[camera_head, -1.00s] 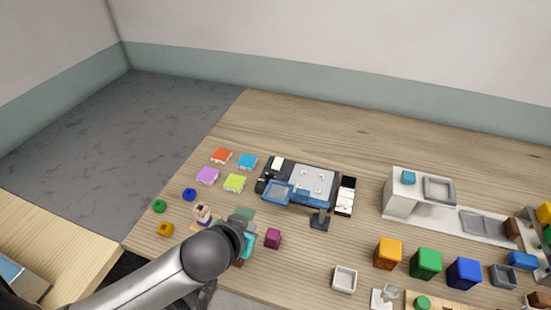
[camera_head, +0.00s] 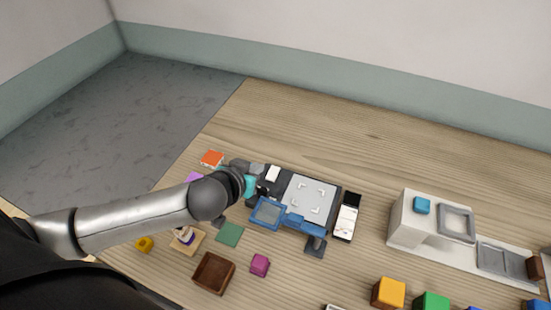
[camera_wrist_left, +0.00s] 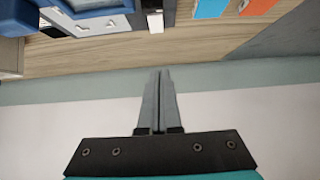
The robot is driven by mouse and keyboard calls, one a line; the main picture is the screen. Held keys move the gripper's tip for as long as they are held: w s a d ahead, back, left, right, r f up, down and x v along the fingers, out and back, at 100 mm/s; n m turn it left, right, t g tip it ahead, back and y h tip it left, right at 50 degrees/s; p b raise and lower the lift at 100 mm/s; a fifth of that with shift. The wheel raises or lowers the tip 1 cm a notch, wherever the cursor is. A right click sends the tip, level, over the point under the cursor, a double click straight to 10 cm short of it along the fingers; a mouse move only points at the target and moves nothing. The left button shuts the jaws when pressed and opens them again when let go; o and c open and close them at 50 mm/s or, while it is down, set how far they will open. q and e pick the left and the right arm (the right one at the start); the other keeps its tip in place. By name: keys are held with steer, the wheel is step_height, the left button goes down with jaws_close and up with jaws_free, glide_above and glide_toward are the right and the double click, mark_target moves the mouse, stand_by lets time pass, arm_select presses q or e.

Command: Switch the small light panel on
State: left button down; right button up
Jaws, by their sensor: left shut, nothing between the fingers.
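A dark flat unit holds a light grey panel (camera_head: 310,194) with white corner marks, which I take as the small light panel. A small white piece (camera_head: 272,173), possibly its switch, sits at the unit's upper left. A blue frame (camera_head: 267,213) lies along its front. My left gripper (camera_head: 254,168) is shut and empty, close to the unit's left end beside the white piece; contact cannot be told. In the left wrist view its fingers (camera_wrist_left: 158,78) are pressed together, and a white piece (camera_wrist_left: 155,20) shows beyond them. My right gripper is not in view.
An orange block (camera_head: 212,158) lies left of the gripper; a purple one is partly behind my arm. A black-and-white strip (camera_head: 346,217) stands right of the unit. A brown tray (camera_head: 213,273) and a magenta cube (camera_head: 260,265) are in front. The table behind is clear.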

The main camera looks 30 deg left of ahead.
arm_select(q)
steer(key=b, duration=0.2)
glide_above(275, 166)
steer(key=s, duration=0.4)
step_height(275, 166, down, 6)
steer(key=shift+w+r, duration=0.1)
steer(key=shift+w, duration=0.05)
step_height(275, 166, down, 3)
steer(key=shift+w+r, duration=0.1)
steer(key=shift+r, duration=0.1)
steer(key=shift+w+f, duration=0.1)
steer(key=shift+f, duration=0.6)
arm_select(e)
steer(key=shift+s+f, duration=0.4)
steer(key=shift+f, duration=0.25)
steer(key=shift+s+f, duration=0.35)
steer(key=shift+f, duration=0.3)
